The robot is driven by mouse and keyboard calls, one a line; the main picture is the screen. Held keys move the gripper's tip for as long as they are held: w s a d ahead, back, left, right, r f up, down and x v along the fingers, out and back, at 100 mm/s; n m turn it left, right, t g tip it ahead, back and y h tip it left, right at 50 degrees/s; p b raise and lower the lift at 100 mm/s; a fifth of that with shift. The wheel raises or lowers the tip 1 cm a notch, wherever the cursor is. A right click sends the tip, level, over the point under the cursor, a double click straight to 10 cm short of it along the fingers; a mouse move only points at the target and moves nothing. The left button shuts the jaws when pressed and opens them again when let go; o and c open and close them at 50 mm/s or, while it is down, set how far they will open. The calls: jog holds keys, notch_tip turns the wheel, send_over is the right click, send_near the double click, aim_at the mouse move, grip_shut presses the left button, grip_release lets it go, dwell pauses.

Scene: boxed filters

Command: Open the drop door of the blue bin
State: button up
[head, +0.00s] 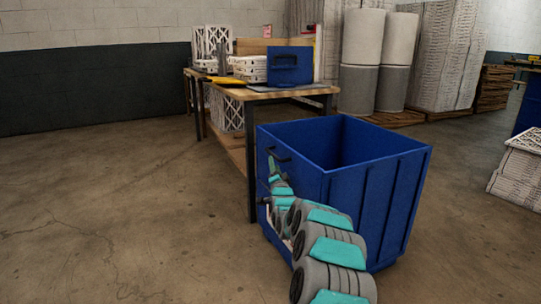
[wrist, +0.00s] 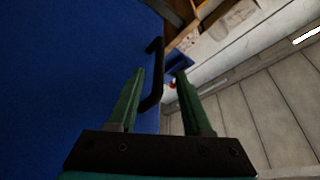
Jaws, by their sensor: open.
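The large blue bin (head: 375,205) stands upright on the floor, its open top showing a dark inside. Its left face, which I take as the drop door (head: 305,178), looks upright and closed; my arm hides its lower part. A black bar handle (head: 279,152) is near the top of that face. My gripper (head: 271,160) is at that face, close to the handle. In the wrist view the fingers of my gripper (wrist: 160,75) are open, with the handle (wrist: 156,75) appearing between them. I cannot tell whether either finger touches it.
A wooden-topped workbench (head: 262,93) stands just behind the bin, holding white filters (head: 248,68) and a small blue bin (head: 290,66). Tall filter rolls (head: 360,60) and wrapped stacks (head: 445,55) stand at the back. The floor to the left is clear.

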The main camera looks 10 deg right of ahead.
aim_at(273, 155)
jog(key=w, duration=0.4)
jog(key=w+r, duration=0.1)
jog(key=w, duration=0.2)
jog(key=shift+d+r, duration=0.1)
jog(key=shift+d, duration=0.1)
jog(key=shift+w+r, duration=0.2)
jog(key=shift+w, duration=0.2)
grip_shut()
dwell(0.5)
jog(key=shift+f, duration=0.1)
dwell(0.9)
